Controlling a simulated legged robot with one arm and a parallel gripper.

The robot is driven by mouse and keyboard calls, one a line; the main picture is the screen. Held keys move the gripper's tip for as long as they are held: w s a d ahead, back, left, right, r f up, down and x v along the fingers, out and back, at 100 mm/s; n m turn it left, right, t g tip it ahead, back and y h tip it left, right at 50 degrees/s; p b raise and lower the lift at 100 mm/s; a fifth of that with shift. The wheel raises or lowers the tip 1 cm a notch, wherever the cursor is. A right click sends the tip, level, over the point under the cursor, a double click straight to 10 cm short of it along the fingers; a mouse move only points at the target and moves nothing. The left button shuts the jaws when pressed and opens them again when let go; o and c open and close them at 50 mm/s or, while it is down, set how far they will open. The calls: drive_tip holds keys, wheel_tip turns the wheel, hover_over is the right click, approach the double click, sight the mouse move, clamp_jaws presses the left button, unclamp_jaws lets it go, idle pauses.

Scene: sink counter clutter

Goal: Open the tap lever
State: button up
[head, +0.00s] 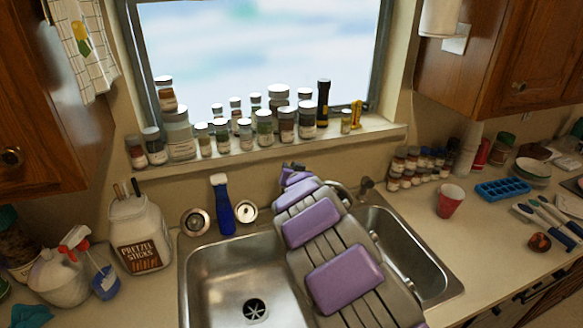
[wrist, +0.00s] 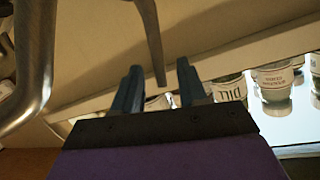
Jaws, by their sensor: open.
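My gripper (wrist: 158,68) is open, with its two dark fingers apart in the wrist view. A thin metal tap lever (wrist: 152,35) comes down from the top edge, and its tip shows in the gap between the fingers. I cannot tell whether either finger touches it. The thick, curved metal tap spout (wrist: 36,60) is at the left of the wrist view. In the head view my gripper (head: 292,167) is small and dark at the far end of my purple-padded arm, below the window sill. My arm hides the lever there; a curved metal part (head: 342,193) shows beside it.
Several spice jars (head: 264,125) and a black-yellow flashlight (head: 323,103) stand on the sill. A blue bottle (head: 222,205) stands behind the sink (head: 230,262). A pretzel jar (head: 138,235) is at left. A red cup (head: 450,202) and blue tray (head: 502,190) are at right.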

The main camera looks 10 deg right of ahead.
drive_tip(key=p+v, duration=0.1)
drive_tip(key=v, duration=1.3)
drive_tip(key=shift+s+p, duration=0.25)
drive_tip(key=shift+p, duration=0.05)
drive_tip(key=shift+a, duration=0.1)
drive_tip(key=s+d+f+g+h, duration=0.1)
drive_tip(key=s+d+g, duration=0.25)
drive_tip(key=s, duration=0.55)
drive_tip(key=s+d+f+g+h, duration=0.1)
drive_tip(key=s+d+g, duration=0.25)
drive_tip(key=s, duration=0.55)
drive_tip(key=s+a+n+g+y, duration=0.1)
drive_tip(key=s+g, duration=0.8)
drive_tip(key=s, duration=2.2)
drive_tip(key=a+r+n, duration=0.1)
drive_tip(key=a+n, duration=0.1)
drive_tip(key=a, duration=0.1)
drive_tip(key=shift+s+a+g+y, duration=0.25)
drive_tip(key=shift+g+y, duration=0.15)
